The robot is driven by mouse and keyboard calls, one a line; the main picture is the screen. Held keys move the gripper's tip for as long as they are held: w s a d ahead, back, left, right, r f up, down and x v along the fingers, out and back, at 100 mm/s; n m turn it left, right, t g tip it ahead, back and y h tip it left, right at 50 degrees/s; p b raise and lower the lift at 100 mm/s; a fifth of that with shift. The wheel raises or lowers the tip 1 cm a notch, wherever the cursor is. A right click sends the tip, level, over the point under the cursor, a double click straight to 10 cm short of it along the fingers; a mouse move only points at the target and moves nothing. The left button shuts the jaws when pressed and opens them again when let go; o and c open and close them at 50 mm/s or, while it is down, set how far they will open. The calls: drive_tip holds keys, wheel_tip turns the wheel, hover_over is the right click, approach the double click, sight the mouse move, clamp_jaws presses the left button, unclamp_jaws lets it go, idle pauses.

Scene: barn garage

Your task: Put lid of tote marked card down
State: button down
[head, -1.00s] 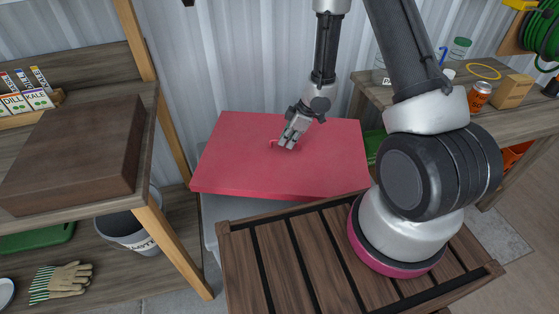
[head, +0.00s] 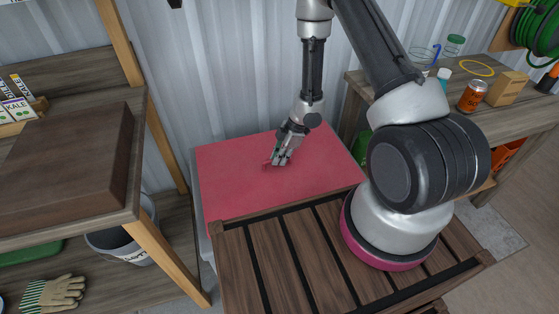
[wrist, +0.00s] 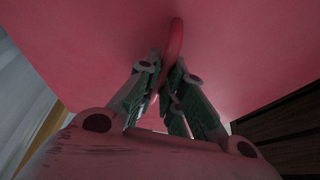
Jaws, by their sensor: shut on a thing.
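The lid (head: 318,165) is a flat red panel, roughly level, behind the slatted wooden top. My gripper (head: 279,159) is over its middle, shut on the lid's small red handle. The handle (wrist: 176,42) shows between the fingers in the wrist view. A strip of the grey tote (head: 204,247) shows below the lid's left edge. The tote's marking is not visible, and the front of the lid is hidden behind the slatted top. I cannot tell whether the lid touches the tote's rim.
A slatted wooden top (head: 262,268) is in front. A wooden shelf at left holds a brown box (head: 65,165); a bucket (head: 125,240) and gloves (head: 52,293) are below. A bench at right holds an orange can (head: 473,96) and a cardboard box (head: 507,88).

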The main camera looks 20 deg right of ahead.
drive_tip(key=shift+f, duration=0.65)
drive_tip(key=c, duration=1.5)
unclamp_jaws()
drive_tip(key=shift+c, duration=0.2)
